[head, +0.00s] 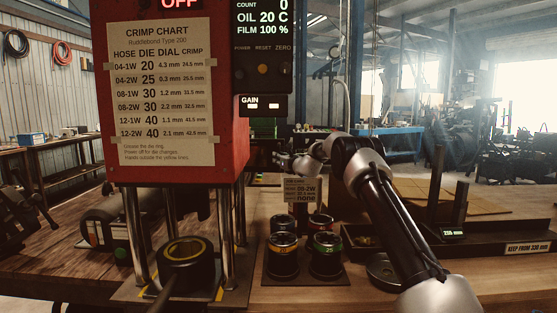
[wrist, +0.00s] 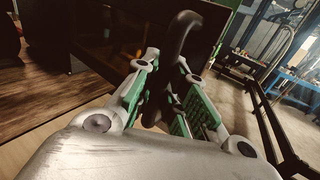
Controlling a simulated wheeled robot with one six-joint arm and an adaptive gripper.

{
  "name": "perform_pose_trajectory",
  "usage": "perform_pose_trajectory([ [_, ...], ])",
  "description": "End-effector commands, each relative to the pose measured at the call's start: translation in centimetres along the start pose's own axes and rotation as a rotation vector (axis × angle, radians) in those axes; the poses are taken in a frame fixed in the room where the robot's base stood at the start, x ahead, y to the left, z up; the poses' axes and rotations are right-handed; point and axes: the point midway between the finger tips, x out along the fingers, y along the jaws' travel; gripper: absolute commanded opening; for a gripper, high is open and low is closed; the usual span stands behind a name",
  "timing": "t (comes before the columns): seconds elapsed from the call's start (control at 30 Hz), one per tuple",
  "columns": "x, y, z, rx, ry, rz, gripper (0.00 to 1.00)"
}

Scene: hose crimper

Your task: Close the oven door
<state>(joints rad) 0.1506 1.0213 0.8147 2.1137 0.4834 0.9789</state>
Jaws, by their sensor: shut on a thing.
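The oven door looks like the dark, glossy panel (wrist: 115,45) in the upper left of the wrist view. A dark curved handle (wrist: 180,38) stands out in front of it. My gripper (wrist: 168,95) has its green-padded fingers on both sides of the handle's lower part and is shut on it. In the head view my gripper (head: 290,160) is small, at the far side of the bench, partly behind a small sign. The door is not clear in the head view, and I cannot tell how far open it stands.
The red crimper (head: 165,90) blocks much of the head view at left. Several dies (head: 327,252) stand on a dark plate in front of my arm. A black tray (head: 480,240) lies to the right. Open floor (wrist: 235,90) shows right of the panel.

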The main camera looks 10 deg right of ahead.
Motion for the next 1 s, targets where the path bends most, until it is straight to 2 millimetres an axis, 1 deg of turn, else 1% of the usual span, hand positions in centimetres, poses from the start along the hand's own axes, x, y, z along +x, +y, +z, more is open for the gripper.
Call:
perform_pose_trajectory([
  [0.2, 1.8, -1.0, -0.2, -0.002, 0.002, 0.010, 0.00],
  [0.33, 2.7, -1.8, -0.3, -0.001, 0.002, 0.006, 0.00],
  [0.5, 3.0, -2.4, -0.1, 0.002, 0.001, -0.001, 0.00],
  [0.77, 3.0, -2.5, -0.1, 0.001, 0.001, -0.001, 0.00],
  [0.8, 3.0, -2.5, -0.1, 0.001, 0.001, -0.001, 0.20],
  [0.87, 3.0, -2.5, -0.1, 0.001, 0.001, -0.002, 0.31],
  [0.9, 3.0, -2.5, -0.1, 0.001, 0.001, -0.002, 0.35],
  [1.0, 3.0, -2.5, 0.0, 0.001, 0.001, -0.001, 0.35],
])
